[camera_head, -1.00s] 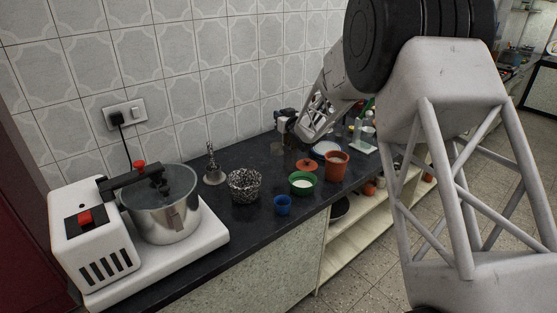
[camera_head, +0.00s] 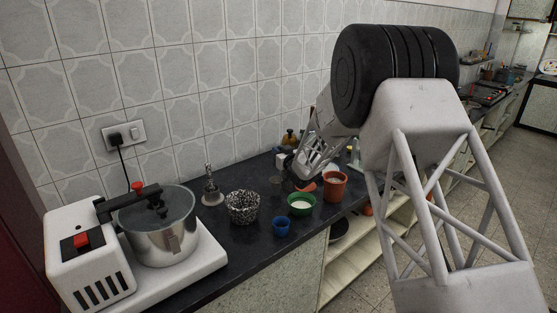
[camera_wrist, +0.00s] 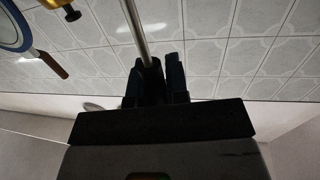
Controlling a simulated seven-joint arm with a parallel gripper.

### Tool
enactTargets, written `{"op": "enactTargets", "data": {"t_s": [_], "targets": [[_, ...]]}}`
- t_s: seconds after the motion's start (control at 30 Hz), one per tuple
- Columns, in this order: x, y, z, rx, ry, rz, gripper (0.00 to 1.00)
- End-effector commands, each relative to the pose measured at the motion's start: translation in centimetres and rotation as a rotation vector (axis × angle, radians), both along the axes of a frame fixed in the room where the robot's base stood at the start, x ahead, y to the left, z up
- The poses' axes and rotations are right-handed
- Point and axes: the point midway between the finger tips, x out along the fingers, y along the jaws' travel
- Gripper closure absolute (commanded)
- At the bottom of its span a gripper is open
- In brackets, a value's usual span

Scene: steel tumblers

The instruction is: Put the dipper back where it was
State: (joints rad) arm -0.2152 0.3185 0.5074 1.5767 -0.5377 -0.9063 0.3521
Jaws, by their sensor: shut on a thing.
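In the wrist view my gripper (camera_wrist: 162,75) has its two dark fingers closed around a thin grey metal rod (camera_wrist: 135,22), which looks like the dipper's handle. The rod runs out of the top of that view, so the dipper's bowl is not seen. In the head view my gripper (camera_head: 287,164) is over the far part of the dark counter, behind the terracotta pot (camera_head: 336,188). The dipper cannot be made out there; my arm and gripper cover that area.
The wrist view shows a blue-rimmed round item (camera_wrist: 14,28).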

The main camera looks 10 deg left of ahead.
Motion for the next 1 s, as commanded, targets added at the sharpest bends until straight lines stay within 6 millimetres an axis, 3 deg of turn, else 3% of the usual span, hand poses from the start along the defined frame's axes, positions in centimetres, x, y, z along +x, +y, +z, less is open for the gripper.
{"op": "enactTargets", "data": {"t_s": [0.3,0.77,0.8,0.97,1.0], "targets": [[0.0,0.0,-3.0,-0.001,0.001,-0.001,1.0],[0.0,0.0,-3.4,0.0,0.0,0.0,1.0],[0.0,0.0,-3.4,0.0,0.0,0.0,0.84],[0.0,0.0,-3.4,0.0,0.0,0.0,0.6],[0.0,0.0,-3.4,0.0,0.0,0.0,0.6]]}}
